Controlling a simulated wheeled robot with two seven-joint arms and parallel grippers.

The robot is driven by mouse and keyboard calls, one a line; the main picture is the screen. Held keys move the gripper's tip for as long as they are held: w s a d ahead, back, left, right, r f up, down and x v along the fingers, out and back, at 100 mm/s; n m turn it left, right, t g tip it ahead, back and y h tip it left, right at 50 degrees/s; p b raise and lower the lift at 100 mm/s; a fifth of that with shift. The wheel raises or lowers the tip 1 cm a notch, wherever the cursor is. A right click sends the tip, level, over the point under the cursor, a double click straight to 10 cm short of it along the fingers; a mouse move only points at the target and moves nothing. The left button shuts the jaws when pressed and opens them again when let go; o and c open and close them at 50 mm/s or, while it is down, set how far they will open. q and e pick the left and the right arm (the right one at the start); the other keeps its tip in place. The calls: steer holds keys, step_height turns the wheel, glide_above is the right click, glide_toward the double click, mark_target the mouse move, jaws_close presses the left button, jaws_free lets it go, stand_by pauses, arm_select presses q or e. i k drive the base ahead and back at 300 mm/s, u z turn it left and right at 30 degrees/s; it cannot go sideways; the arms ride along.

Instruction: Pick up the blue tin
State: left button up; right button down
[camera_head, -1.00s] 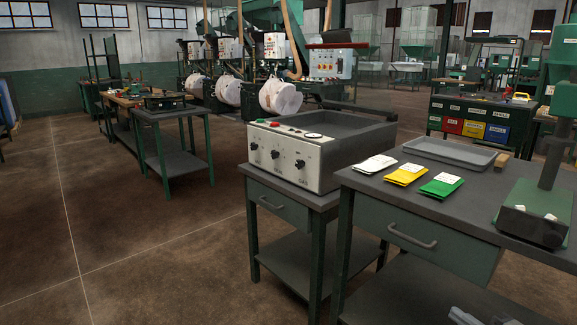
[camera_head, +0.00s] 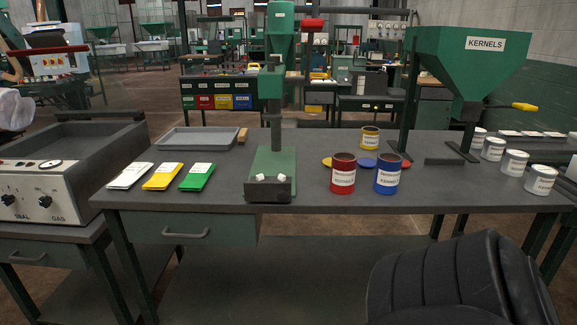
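The blue tin (camera_head: 387,177) stands upright on the dark grey workbench (camera_head: 225,207), near its front edge and right of the middle. It has a white label and looks open at the top. A red tin (camera_head: 343,174) stands just left of it, with a small gap between them. A yellow tin (camera_head: 370,138) stands behind them. Flat blue, yellow and red discs lie on the bench behind the red and blue tins. Neither of my grippers is in view.
A green press (camera_head: 273,165) stands left of the tins. A green kernels hopper (camera_head: 466,70) stands behind right, with several white tins (camera_head: 541,180) beyond it. Packets (camera_head: 197,177) and a grey tray (camera_head: 198,139) lie left. A black chair (camera_head: 450,285) stands in front of the bench, at right.

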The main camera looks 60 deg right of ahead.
mark_target(388, 171)
steer(key=z, duration=2.7)
steer(key=i, duration=0.25)
steer(key=u, duration=0.15)
